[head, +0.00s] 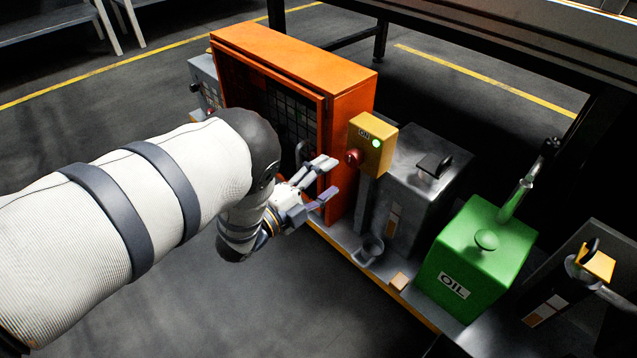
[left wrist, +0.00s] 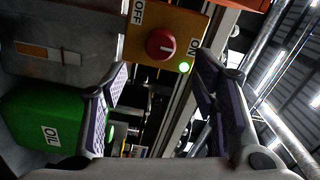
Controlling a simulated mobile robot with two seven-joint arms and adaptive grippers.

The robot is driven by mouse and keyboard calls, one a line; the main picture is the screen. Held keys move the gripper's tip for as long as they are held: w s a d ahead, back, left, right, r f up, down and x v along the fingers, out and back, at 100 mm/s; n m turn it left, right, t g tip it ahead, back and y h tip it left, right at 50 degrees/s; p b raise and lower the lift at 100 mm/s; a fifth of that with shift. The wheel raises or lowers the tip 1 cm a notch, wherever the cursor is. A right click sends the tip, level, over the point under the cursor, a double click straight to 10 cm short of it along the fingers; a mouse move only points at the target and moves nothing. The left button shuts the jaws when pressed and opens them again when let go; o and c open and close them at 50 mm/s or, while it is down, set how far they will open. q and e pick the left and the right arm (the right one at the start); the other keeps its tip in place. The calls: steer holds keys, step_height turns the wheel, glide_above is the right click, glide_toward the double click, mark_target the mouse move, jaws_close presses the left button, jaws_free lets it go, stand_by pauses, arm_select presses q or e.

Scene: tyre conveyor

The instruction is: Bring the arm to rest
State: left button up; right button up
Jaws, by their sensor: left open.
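My left arm comes in from the left in the head view. My left gripper (head: 328,178) is open and empty, with its fingers pointing at the yellow switch box (head: 379,155) but apart from it. The switch box has a red knob (head: 354,157) and a lit green lamp (head: 376,143). In the left wrist view the red knob (left wrist: 162,43) shows beyond and between the open fingers (left wrist: 160,90), with OFF and ON labels and the green lamp (left wrist: 184,67) glowing near ON. My right gripper is not in view.
An orange cabinet (head: 300,60) stands close behind the gripper. To the right are a grey metal canister (head: 420,180), a green oil can (head: 478,250) and a dark container with a yellow top (head: 598,263). Open floor lies at front.

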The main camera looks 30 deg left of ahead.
arm_select(q)
steer(key=shift+v, duration=1.55)
steer(key=shift+f, duration=0.1)
